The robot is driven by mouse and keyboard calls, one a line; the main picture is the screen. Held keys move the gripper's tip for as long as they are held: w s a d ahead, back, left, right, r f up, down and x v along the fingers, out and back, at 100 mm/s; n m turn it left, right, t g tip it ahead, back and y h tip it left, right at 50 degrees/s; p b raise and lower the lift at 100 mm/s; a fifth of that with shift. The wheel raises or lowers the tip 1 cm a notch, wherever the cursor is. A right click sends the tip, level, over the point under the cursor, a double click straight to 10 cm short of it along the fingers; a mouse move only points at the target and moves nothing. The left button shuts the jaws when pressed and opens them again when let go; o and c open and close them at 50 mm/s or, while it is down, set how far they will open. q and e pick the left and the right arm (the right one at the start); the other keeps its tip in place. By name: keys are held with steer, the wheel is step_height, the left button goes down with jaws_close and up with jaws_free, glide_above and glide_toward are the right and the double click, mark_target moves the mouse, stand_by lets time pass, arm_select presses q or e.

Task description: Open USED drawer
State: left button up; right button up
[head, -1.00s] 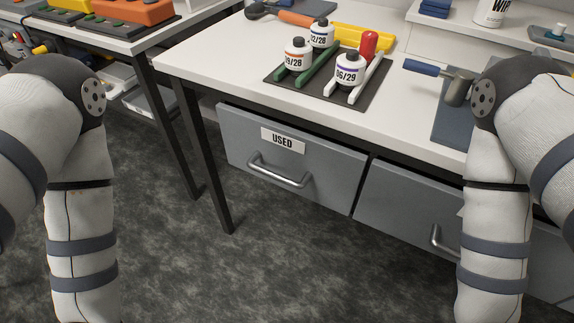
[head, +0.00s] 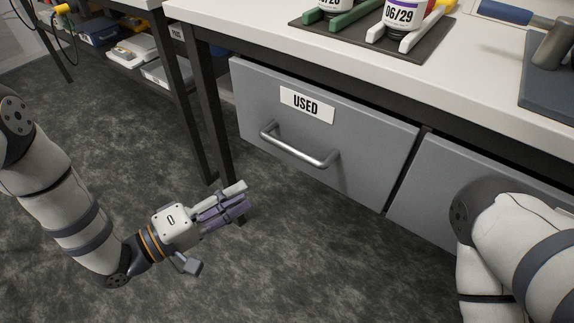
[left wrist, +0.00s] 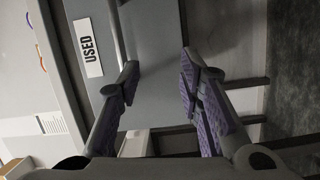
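The grey USED drawer (head: 350,160) is under the white bench, its front flush with the frame and shut. Its white label (head: 307,105) is above a silver bar handle (head: 300,148). My left gripper (head: 240,205) is below and left of the handle in the head view, apart from it. In the left wrist view, the drawer front (left wrist: 155,35) and the handle (left wrist: 118,35) show past the fingers. My left gripper's purple-padded fingers (left wrist: 158,100) are spread wide with nothing between them. My right gripper is out of view; only its arm shows.
A second grey drawer (head: 430,210) is to the right. Black bench legs (head: 210,110) stand left of the USED drawer. A dark mat (head: 425,45) with bottles in racks is on the bench top (head: 470,80). The floor before the drawers is clear.

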mark_target(290, 146)
arm_select(q)
steer(key=w+d+r+h, duration=0.1)
steer(key=w+d+r, duration=0.1)
steer(key=d, duration=0.1)
steer(key=w+d+r+h, duration=0.1)
steer(key=w+d+r, duration=0.1)
steer(key=d, duration=0.2)
steer(key=w+d+r+h, duration=0.1)
steer(key=w+d+r, duration=0.1)
steer(key=d, duration=0.1)
steer(key=shift+w+d+m+g, duration=0.15)
steer(key=shift+w+m+g, duration=0.15)
steer(key=shift+w, duration=0.1)
jaws_close()
